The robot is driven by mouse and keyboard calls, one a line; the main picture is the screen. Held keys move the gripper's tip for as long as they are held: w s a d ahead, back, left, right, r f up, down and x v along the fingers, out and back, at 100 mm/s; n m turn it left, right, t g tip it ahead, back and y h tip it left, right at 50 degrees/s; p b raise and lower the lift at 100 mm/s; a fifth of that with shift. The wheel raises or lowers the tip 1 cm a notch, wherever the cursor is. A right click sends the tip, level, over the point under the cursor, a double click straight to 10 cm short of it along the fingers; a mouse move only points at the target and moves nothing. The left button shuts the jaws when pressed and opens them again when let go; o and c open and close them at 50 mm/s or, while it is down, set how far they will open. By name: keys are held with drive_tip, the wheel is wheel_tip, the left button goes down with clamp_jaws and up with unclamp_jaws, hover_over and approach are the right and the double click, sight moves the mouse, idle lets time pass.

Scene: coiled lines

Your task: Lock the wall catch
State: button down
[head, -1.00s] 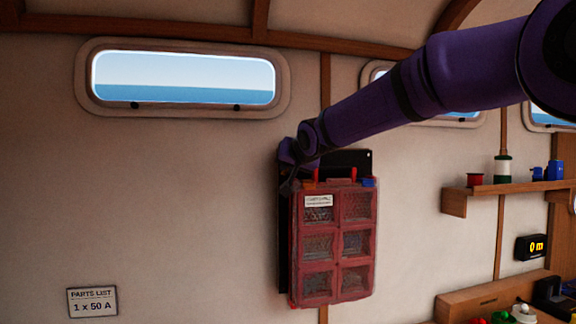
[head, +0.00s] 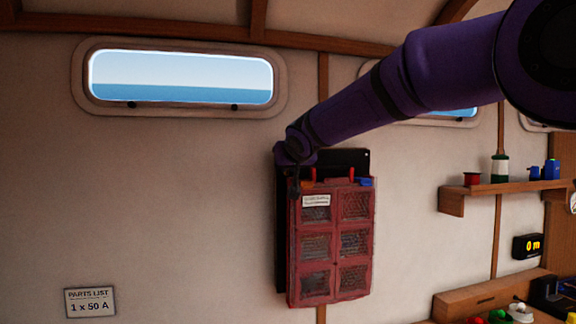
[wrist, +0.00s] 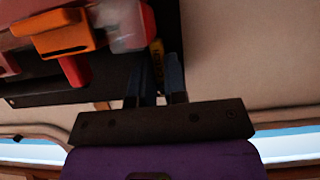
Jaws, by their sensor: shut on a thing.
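A red case (head: 333,262) with several mesh windows hangs on a black wall plate (head: 355,158). An orange piece (head: 307,183) and a blue piece (head: 366,182) sit along its top edge, with two red upright pegs between the case and plate. My gripper (head: 295,188) is at the case's upper left corner. In the wrist view, my gripper (wrist: 159,72) has its dark fingers close together around a small yellow piece (wrist: 157,50), mostly hidden between them. The orange piece (wrist: 62,35) and a red peg (wrist: 75,70) are left of the fingers. I cannot tell which part is the catch.
A wooden shelf (head: 500,190) with spools and blue items is on the right wall. A lower wooden ledge (head: 490,298) holds coloured items. A long window (head: 180,80) and a parts list sign (head: 90,302) are on the left.

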drive_tip(key=c, duration=1.4)
unclamp_jaws()
drive_tip(key=shift+c, duration=0.2)
drive_tip(key=shift+s, duration=0.15)
drive_tip(key=v, duration=1)
drive_tip(key=shift+s+r, duration=0.15)
drive_tip(key=shift+s, duration=0.1)
drive_tip(key=shift+d, duration=0.1)
